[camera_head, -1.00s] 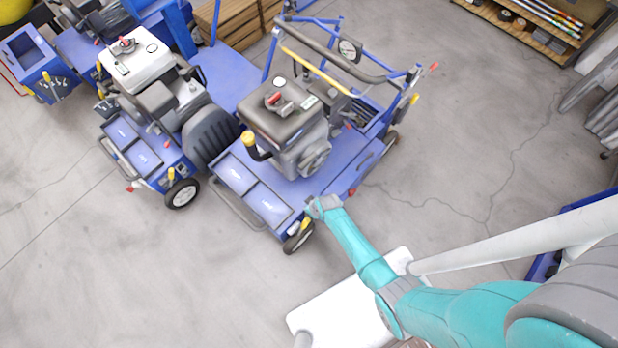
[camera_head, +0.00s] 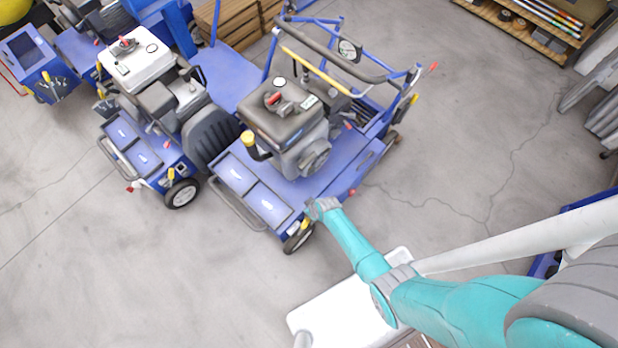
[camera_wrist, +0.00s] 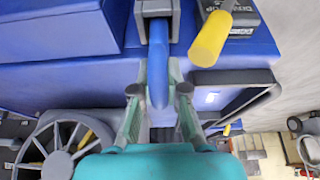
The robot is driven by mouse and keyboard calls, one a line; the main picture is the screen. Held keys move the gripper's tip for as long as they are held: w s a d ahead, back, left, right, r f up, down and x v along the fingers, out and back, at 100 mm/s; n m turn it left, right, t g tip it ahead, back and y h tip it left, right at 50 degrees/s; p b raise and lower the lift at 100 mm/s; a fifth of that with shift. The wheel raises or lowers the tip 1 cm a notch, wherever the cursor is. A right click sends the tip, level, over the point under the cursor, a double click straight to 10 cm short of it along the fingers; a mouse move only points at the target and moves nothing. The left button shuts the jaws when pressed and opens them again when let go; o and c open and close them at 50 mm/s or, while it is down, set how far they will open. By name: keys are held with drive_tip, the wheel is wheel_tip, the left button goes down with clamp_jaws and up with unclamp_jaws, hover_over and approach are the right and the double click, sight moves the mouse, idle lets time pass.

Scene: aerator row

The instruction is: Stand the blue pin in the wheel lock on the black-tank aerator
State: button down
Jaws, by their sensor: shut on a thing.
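The black-tank aerator (camera_head: 285,110) stands in the middle of the head view, with a blue deck and a wheel (camera_head: 299,236) at its near corner. My gripper (camera_head: 312,209) is at that near corner, low beside the deck. In the wrist view my gripper (camera_wrist: 158,92) is shut on the blue pin (camera_wrist: 158,82), which lies between its two fingers. The far end of the pin reaches up to a grey slotted bracket (camera_wrist: 157,8), which looks like the wheel lock. I cannot tell how far the pin is inside it. The pin is too small to make out in the head view.
A yellow-tipped lever (camera_wrist: 210,38) stands just right of the bracket, and a black frame (camera_wrist: 262,78) lies below it. A spoked wheel (camera_wrist: 62,150) is at lower left. A white-tank aerator (camera_head: 135,60) stands left. Floor is clear in front.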

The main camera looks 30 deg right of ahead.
drive_tip(key=shift+f, duration=0.15)
drive_tip(key=c, duration=1.1)
unclamp_jaws()
drive_tip(key=shift+v, duration=6.05)
